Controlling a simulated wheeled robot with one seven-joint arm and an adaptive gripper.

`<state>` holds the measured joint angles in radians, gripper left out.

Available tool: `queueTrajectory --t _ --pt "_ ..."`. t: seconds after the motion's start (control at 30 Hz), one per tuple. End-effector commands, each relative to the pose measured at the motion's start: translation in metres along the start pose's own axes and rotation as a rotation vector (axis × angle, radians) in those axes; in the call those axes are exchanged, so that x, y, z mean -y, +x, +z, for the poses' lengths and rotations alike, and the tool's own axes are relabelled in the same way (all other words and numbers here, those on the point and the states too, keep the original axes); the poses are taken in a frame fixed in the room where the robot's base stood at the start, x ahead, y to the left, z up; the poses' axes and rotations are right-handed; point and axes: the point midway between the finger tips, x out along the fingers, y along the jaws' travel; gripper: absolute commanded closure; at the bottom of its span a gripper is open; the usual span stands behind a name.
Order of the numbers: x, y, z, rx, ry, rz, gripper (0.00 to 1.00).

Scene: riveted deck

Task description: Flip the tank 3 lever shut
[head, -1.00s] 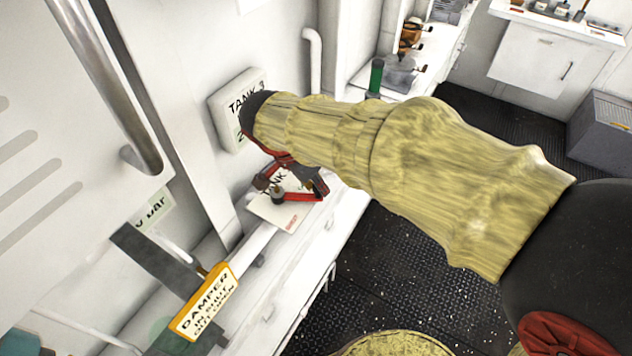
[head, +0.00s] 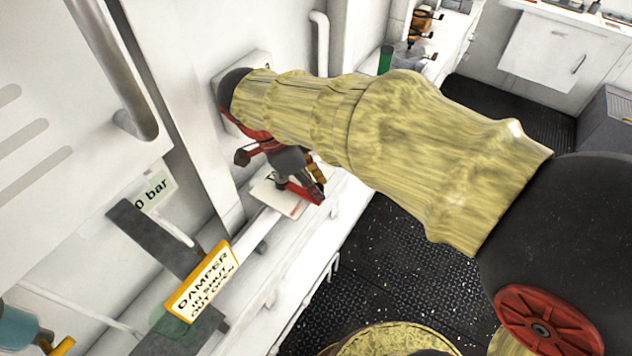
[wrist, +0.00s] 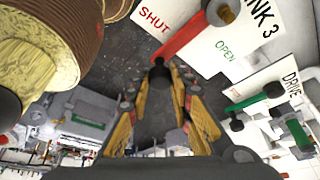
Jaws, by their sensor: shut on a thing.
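The tank 3 lever is a red bar (wrist: 190,36) with a dark knob at its free end. In the wrist view it runs from a pivot at the top down-left across the white TANK 3 plate (wrist: 232,62), between the words SHUT and OPEN. My gripper (wrist: 161,76), with yellow finger pads, is closed around the knob end. In the head view my gripper (head: 296,176) is at the white plate (head: 268,199) on the wall-side ledge. My forearm and the gripper hide part of the lever there.
A yellow-edged DAMPER sign (head: 201,281) and a grey metal handrail (head: 112,65) are nearer on the left. The dark deck (head: 395,235) at right is open.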

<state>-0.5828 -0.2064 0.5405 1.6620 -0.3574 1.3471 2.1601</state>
Motion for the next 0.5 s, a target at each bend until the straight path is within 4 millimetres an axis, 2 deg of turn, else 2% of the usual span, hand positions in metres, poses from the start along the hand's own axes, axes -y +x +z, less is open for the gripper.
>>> queueTrajectory --t 0.3,0.33,0.5 --pt "-0.0005 -0.0005 0.0013 0.003 0.002 0.001 1.00" --pt "-0.0005 -0.0005 0.0013 0.003 0.002 0.001 0.77" --pt "-0.0004 -0.0003 0.0009 0.002 0.002 0.001 0.67"
